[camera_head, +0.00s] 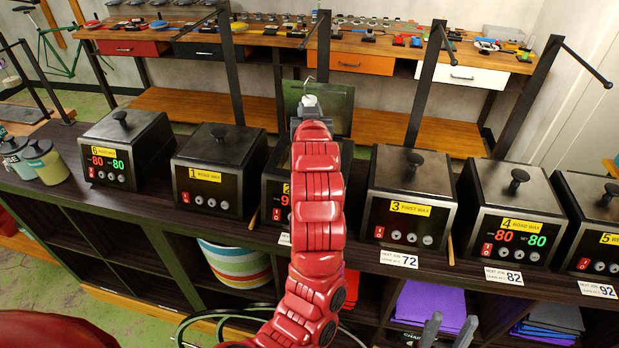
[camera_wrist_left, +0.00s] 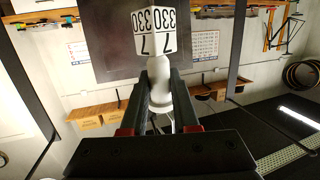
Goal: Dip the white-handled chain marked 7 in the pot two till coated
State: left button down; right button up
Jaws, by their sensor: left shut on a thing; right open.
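My left gripper (camera_wrist_left: 159,98) is shut on the white handle (camera_wrist_left: 159,72), which bears a block-shaped tag (camera_wrist_left: 157,37) reading 330 and 7. In the head view a white piece (camera_head: 310,101) shows at the far end of my red left arm, with a thin hook above it. Pot two (camera_head: 275,190) stands directly behind that arm, which covers most of it. An upright greenish panel (camera_head: 342,97) stands behind the arm's end. The chain itself is hidden. My right gripper (camera_head: 450,328) is open and empty at the bottom, in front of the shelves.
Lidded pots 6 (camera_head: 130,150), 1 (camera_head: 222,165), 3 (camera_head: 412,195) and 4 (camera_head: 515,205) flank pot two on the dark bench. Dark posts with arms rise behind them. Jars (camera_head: 45,160) stand at the left. A tool-covered wooden workbench (camera_head: 200,100) lies beyond.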

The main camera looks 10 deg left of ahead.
aim_at(310, 97)
pick_arm(q)
jog(key=shift+r, duration=2.15)
